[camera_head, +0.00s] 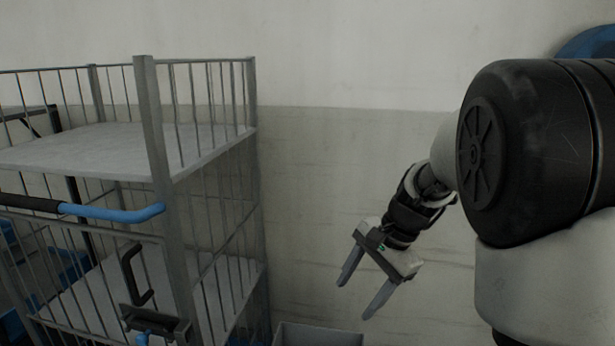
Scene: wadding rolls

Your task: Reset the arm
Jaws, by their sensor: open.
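My gripper (358,296) hangs at the end of my arm, right of the picture's middle, pointing down and to the left. Its two grey fingers are spread apart with nothing between them. It is in the air in front of the pale wall, above and to the right of a grey bin's rim. My arm comes in from the right edge, bent, with a large black joint near the view.
A grey metal cart (152,130) with barred sides and two shelves stands at the left. Its upper shelf (85,150) looks empty. A blue handle (115,213) runs along its front. A grey bin (318,334) shows at the bottom edge. A pale wall (340,60) closes the back.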

